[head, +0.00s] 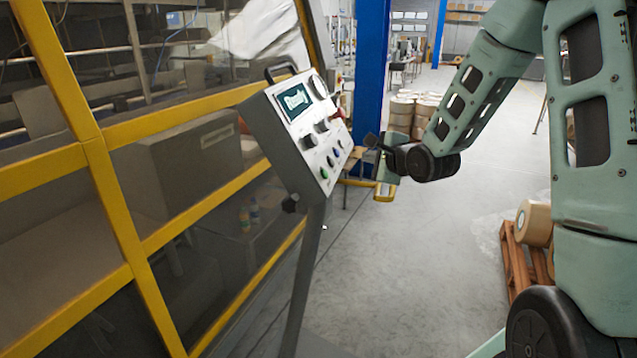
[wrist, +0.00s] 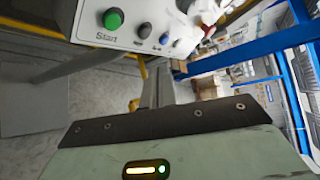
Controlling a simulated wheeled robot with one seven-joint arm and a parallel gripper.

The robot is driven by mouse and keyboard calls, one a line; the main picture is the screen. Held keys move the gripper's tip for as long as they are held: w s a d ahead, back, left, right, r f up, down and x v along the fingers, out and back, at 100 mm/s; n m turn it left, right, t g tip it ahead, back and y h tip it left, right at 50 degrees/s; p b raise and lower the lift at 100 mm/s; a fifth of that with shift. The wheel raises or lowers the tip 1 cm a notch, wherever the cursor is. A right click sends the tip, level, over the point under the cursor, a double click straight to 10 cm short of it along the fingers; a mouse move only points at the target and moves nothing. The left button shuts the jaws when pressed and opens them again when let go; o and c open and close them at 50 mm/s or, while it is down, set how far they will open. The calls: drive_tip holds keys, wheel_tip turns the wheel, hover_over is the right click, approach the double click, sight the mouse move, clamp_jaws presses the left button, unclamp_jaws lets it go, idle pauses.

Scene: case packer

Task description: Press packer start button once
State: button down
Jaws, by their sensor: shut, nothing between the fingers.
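The packer control panel (head: 292,112) is a tilted grey box with a small screen, knobs and coloured buttons. Its green start button (head: 324,173) is low on the face. In the wrist view the green button (wrist: 113,18) shows at the top left, with the word "Start" under it. My gripper (head: 372,141) is just right of the panel's right edge in the head view, with its fingers shut and empty. In the wrist view my gripper (wrist: 158,76) points toward the panel's lower edge, below and right of the green button. It appears apart from the button.
Black, blue and other controls (wrist: 164,39) sit right of the green button. The yellow-framed machine guard (head: 97,150) fills the left. A blue post (head: 370,65) stands behind the panel. A wooden pallet with rolls (head: 520,262) is at the right. The grey floor between is clear.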

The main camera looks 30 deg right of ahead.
sight(325, 174)
idle(0.3)
drive_tip(key=w+a+f+b, duration=0.4)
drive_tip(key=w+a+b, duration=0.1)
drive_tip(key=shift+w+a+f, duration=0.15)
drive_tip(key=shift+a+f, duration=0.05)
drive_tip(key=shift+a, duration=0.05)
idle(0.4)
idle(1.9)
drive_tip(key=shift+w+a+f+b, duration=0.2)
drive_tip(key=shift+w+a+b, duration=0.05)
drive_tip(key=shift+b, duration=0.2)
drive_tip(key=shift+w+a+f, duration=0.2)
drive_tip(key=shift+w+a, duration=0.05)
idle(0.6)
drive_tip(key=shift+r, duration=0.1)
drive_tip(key=shift+s+d+r, duration=0.35)
drive_tip(key=shift+s+d, duration=0.15)
idle(0.4)
